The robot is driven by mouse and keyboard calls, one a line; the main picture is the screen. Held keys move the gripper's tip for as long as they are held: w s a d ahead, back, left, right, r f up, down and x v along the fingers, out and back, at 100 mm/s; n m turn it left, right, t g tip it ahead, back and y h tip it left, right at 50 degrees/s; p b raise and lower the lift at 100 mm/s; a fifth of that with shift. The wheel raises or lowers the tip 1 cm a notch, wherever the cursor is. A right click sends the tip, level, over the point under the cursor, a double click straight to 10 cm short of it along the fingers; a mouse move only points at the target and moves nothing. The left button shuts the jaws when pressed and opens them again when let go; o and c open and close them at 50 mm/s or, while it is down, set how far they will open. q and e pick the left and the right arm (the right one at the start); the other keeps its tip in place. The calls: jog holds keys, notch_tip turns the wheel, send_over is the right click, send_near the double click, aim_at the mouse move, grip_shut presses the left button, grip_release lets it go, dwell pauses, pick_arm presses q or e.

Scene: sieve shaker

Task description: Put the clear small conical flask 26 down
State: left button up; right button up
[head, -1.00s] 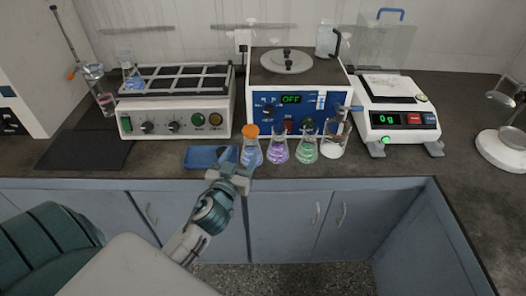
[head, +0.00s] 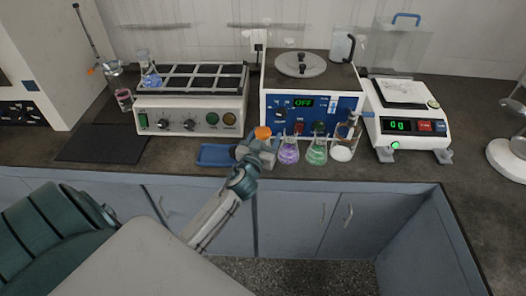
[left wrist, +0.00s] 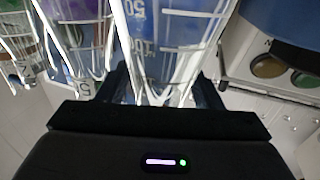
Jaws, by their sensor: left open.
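A clear conical flask with an orange top (head: 263,133) and blue contents stands on the bench, at the left end of a row of flasks. I cannot read the number 26 on any flask. My left gripper (head: 258,150) is open at this flask and hides most of its body in the head view. In the left wrist view, clear glass with volume marks (left wrist: 165,45) and blue contents lies between and beyond the open fingers (left wrist: 165,85). Whether the fingers touch it, I cannot tell. My right gripper is not in view.
Flasks with purple (head: 288,152) and green (head: 316,152) contents and a beaker (head: 343,148) stand close on the right. A blue tray (head: 215,155) lies on the left. The stirrer (head: 312,85) is behind, the shaker (head: 190,118) back left, the balance (head: 408,125) right.

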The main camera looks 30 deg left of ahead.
aim_at(265, 131)
pick_arm(q)
grip_shut()
jog(key=shift+r, duration=0.2)
jog(key=shift+r, duration=1.6)
jog(key=shift+s+d+f, duration=0.1)
jog(key=shift+s+d, duration=0.1)
jog(key=shift+s, duration=0.1)
jog(key=shift+s+d+r+b, duration=0.4)
jog(key=shift+s+d+b, duration=0.35)
jog(key=shift+s+d, duration=1.85)
jog(key=shift+s+d+r+b, duration=0.4)
jog(key=shift+s+d+b, duration=0.65)
jog(key=shift+s, duration=2.8)
jog(key=s+d+f+m+h, duration=0.1)
jog(key=d+f+m+h, duration=0.1)
jog(key=d, duration=0.6)
jog(key=shift+d+f+m+t+h+p, duration=0.35)
jog(key=shift+f+h, duration=0.3)
jog(key=shift+h, duration=0.55)
